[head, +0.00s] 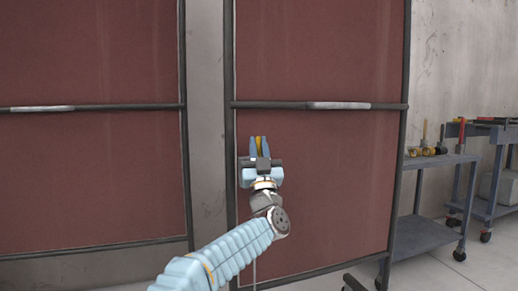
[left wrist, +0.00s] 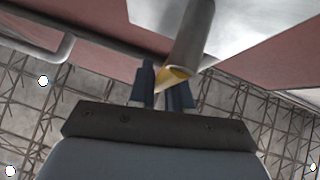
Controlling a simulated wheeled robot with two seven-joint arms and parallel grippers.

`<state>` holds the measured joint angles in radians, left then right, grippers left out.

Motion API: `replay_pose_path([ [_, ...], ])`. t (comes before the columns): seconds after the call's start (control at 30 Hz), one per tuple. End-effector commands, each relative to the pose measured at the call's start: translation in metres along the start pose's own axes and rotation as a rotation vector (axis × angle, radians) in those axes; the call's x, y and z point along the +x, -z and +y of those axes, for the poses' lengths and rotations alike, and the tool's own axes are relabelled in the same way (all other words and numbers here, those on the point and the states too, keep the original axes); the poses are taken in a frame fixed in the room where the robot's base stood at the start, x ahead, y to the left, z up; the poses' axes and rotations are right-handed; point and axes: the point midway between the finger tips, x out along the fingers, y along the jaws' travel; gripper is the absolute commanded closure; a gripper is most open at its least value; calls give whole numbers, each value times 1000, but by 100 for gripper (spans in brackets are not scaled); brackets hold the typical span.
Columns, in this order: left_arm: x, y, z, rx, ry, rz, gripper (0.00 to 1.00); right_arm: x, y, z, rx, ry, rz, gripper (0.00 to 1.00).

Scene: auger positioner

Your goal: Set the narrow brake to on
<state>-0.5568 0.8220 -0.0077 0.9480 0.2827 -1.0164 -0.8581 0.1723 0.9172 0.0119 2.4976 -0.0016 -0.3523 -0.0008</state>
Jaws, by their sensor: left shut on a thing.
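My left gripper (head: 258,141) is in front of the right red-brown panel, below its dark crossbar. Its two blue fingers are shut on a narrow yellow piece (head: 259,146). In the left wrist view, the yellow piece (left wrist: 172,78) sits between the fingers, at the end of a grey cylinder (left wrist: 190,38). I cannot tell whether this piece is the narrow brake; no marking or on position is readable. The fingers hide part of it. My right gripper is not in view.
Dark crossbars with pale middle sections run across the left panel (head: 90,180) and right panel (head: 335,190). A grey post (head: 207,130) stands between them. At the right are carts (head: 430,235) with several tools (head: 428,149) on top. Some floor (head: 440,272) shows there.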

Motion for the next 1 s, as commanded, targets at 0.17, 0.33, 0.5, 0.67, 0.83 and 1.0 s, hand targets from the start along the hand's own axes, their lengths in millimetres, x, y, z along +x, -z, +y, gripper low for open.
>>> replay_pose_path([
  [0.17, 1, -1, -2, 1, 4, 0, 100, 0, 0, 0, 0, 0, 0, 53],
  [0.33, 1, -1, -3, 1, 4, 0, 78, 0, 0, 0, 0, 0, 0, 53],
  [0.5, 1, 0, -2, 1, 3, 0, 61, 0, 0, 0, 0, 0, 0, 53],
  [0.67, 0, 0, -1, 0, 2, 0, 61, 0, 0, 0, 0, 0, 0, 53],
  [0.83, -6, -1, -1, 0, 1, 0, 61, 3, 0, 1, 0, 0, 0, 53],
  [1.0, -35, -2, 0, -1, -1, -1, 61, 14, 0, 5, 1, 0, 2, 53],
])
